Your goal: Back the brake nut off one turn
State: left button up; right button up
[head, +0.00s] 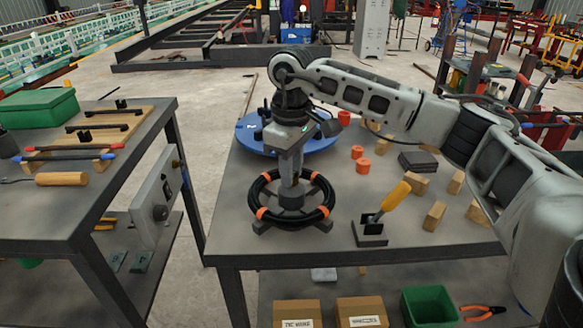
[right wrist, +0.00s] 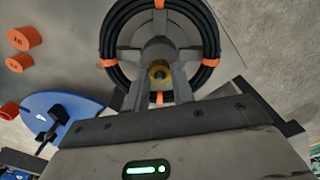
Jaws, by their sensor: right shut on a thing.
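A black coil (head: 262,181) with orange bands lies on a dark spoked reel with a central hub (head: 291,198), near the left front of the right-hand table. My right gripper (head: 291,178) points straight down onto the hub. In the right wrist view the coil (right wrist: 113,30) circles the hub, and the brass-coloured brake nut (right wrist: 160,73) shows at its middle. The fingers of the right gripper (right wrist: 156,85) stand on both sides of the nut, shut on it. In the head view the nut is hidden by the gripper. My left gripper is in neither view.
A blue round plate (head: 318,146) lies behind the coil. Orange cylinders (head: 362,165), wooden blocks (head: 434,216) and a yellow-handled tool in a black holder (head: 370,238) are to the right. A separate table (head: 140,135) with tools stands left, across a gap.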

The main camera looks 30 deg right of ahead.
jog(key=shift+w+r, duration=0.1)
jog(key=shift+r, duration=0.1)
jog(key=o, duration=0.9)
jog(key=shift+o, duration=0.4)
jog(key=shift+f, duration=0.1)
notch_tip(320, 180, up, 16)
jog(key=p, duration=0.2)
